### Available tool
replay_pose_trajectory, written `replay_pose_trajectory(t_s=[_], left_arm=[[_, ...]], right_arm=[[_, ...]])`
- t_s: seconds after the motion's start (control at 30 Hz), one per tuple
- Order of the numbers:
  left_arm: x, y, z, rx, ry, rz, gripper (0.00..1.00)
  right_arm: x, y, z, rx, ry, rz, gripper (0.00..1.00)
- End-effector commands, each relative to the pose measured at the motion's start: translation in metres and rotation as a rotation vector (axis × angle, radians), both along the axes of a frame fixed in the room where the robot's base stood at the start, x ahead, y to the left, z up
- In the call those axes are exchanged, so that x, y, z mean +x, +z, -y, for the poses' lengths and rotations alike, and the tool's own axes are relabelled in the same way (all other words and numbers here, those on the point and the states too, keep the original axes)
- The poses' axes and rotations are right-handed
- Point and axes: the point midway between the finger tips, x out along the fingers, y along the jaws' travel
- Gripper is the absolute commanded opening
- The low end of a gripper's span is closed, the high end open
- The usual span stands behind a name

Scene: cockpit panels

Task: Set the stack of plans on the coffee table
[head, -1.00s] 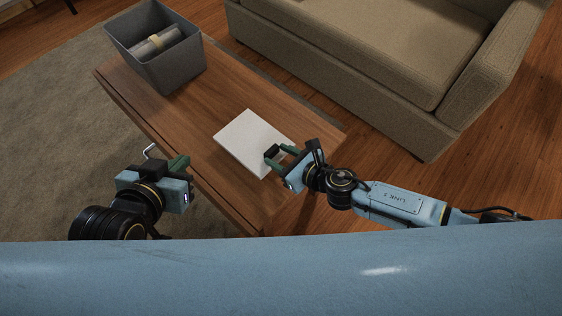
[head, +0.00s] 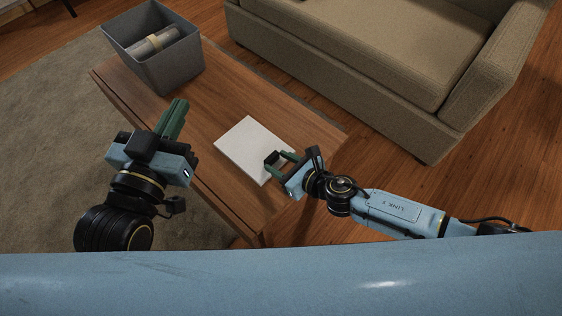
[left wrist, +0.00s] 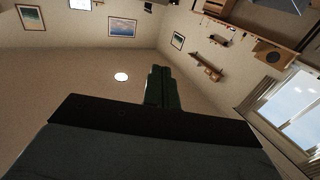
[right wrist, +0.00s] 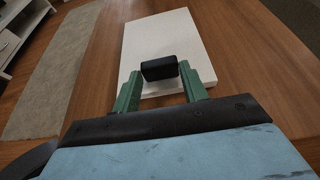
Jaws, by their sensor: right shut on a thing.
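The stack of plans is a flat white slab (head: 250,145) with a black block (right wrist: 159,69) at its near edge. It lies level over the near end of the wooden coffee table (head: 215,110); I cannot tell whether it touches the wood. My right gripper (head: 277,158) is shut on the black block, its green fingers on either side in the right wrist view (right wrist: 160,78). My left gripper (head: 180,102) is empty and its fingers are together, pointing up and away beside the table's left edge. In the left wrist view its fingers (left wrist: 160,72) point at the walls.
A grey bin (head: 155,50) with rolled paper (head: 153,44) stands on the far end of the table. A beige sofa (head: 370,60) stands behind the table. A rug (head: 50,130) lies at left. The tabletop between bin and stack is clear.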

Motion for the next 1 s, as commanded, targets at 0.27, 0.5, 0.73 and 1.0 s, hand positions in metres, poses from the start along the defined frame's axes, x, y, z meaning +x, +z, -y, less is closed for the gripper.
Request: replay_pose_trajectory(t_s=[0.27, 0.5, 0.73, 1.0], left_arm=[[0.000, 0.007, 0.002, -0.014, -0.003, 0.044, 0.00], [0.000, 0.008, 0.002, -0.017, -0.004, 0.050, 0.00], [0.000, 0.008, 0.002, -0.016, -0.004, 0.048, 0.00], [-0.001, -0.017, -0.005, 0.034, 0.010, -0.111, 0.00]], right_arm=[[0.000, -0.003, 0.000, 0.001, 0.000, 0.001, 0.17], [0.000, -0.003, 0.000, 0.000, 0.000, 0.000, 0.65], [0.000, -0.002, 0.000, 0.000, 0.000, 0.000, 0.65], [-0.008, 0.006, 0.008, -0.001, 0.000, -0.002, 0.65]])
